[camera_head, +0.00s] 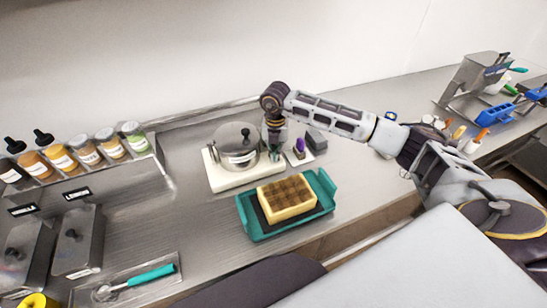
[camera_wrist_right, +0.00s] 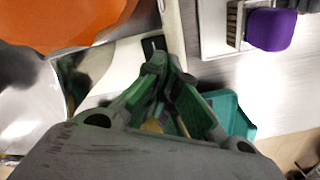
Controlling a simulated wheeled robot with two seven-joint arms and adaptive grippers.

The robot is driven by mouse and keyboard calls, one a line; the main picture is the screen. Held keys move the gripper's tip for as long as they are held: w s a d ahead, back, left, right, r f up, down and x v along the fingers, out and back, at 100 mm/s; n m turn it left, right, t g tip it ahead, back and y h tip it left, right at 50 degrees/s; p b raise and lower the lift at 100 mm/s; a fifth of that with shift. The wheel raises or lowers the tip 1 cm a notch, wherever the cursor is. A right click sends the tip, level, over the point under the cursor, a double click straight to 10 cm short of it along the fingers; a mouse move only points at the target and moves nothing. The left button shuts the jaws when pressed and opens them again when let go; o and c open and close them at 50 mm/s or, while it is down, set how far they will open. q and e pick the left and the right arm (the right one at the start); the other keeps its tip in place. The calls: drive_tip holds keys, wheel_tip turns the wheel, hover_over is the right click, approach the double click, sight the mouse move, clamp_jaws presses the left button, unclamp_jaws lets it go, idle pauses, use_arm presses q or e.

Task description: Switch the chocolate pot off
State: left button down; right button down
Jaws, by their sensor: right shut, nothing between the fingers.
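The chocolate pot (camera_head: 236,143) is a round steel pot with a lid, a black knob and a label. It stands on a white base (camera_head: 228,182) near the back wall. In the right wrist view the white base (camera_wrist_right: 120,68) shows at the left, with a small black switch (camera_wrist_right: 154,43) on it; its position cannot be told. My right gripper (camera_head: 275,152) points down at the right side of the pot. In the right wrist view its green-padded fingers (camera_wrist_right: 166,62) are shut and empty, their tips close to the switch. Contact cannot be told. My left gripper is out of view.
A teal tray (camera_head: 325,188) with a yellow-brown block (camera_head: 285,197) lies in front of the pot. A purple item (camera_head: 299,148) and a grey block (camera_head: 317,140) stand just right of my gripper. Several labelled jars (camera_head: 88,152) stand at the left.

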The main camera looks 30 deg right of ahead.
drive_tip(key=shift+f, duration=0.3)
drive_tip(key=shift+r, duration=0.15)
idle(0.4)
drive_tip(key=shift+r+p, duration=1.7)
drive_tip(key=shift+r, duration=1.75)
drive_tip(key=shift+f, duration=0.1)
